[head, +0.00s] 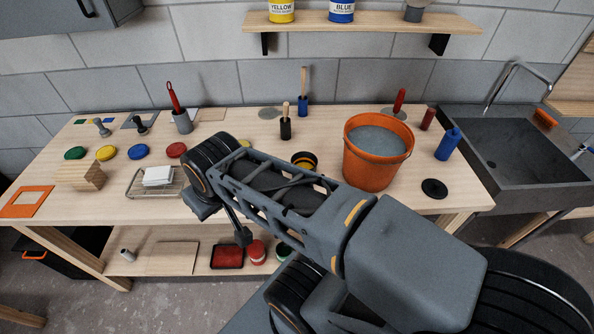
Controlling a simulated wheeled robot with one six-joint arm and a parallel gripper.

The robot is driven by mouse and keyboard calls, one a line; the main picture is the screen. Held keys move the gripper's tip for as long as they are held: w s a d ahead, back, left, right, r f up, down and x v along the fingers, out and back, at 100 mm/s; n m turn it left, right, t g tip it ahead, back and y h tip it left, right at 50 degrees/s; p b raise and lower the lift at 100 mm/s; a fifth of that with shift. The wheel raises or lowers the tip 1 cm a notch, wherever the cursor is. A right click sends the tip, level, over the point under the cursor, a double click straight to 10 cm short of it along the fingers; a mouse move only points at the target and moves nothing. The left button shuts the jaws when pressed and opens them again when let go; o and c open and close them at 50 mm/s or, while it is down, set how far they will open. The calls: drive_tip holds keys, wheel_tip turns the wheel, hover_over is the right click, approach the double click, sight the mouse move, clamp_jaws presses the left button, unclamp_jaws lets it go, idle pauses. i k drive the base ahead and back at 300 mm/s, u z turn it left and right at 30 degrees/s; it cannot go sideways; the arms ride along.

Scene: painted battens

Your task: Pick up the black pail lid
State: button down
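A small round black disc, which looks like the black pail lid (434,188), lies flat on the bench top at the right, near the front edge. It is to the right of the orange bucket and apart from it. My arm reaches leftward from the lower right across the bench front, well left of the lid. The dark end part that seems to be my gripper (241,234) hangs low in front of the bench edge, far from the lid. Its fingers are not clear, so I cannot tell whether it is open or shut.
An orange bucket (377,152) of grey liquid and a blue bottle (448,145) stand near the lid. A sink (525,150) is to the right. Green, yellow, blue and red discs lie at the left near a wire tray (155,183). A shelf (360,20) hangs above.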

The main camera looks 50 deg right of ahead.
sight(434, 188)
drive_tip(key=u, duration=0.5)
drive_tip(key=k, duration=1.2)
drive_tip(key=z, duration=0.35)
drive_tip(key=i, duration=0.85)
drive_tip(key=z, duration=1.1)
drive_tip(key=i, duration=0.35)
drive_tip(key=z, duration=0.5)
drive_tip(key=k, duration=0.15)
drive_tip(key=u, duration=0.1)
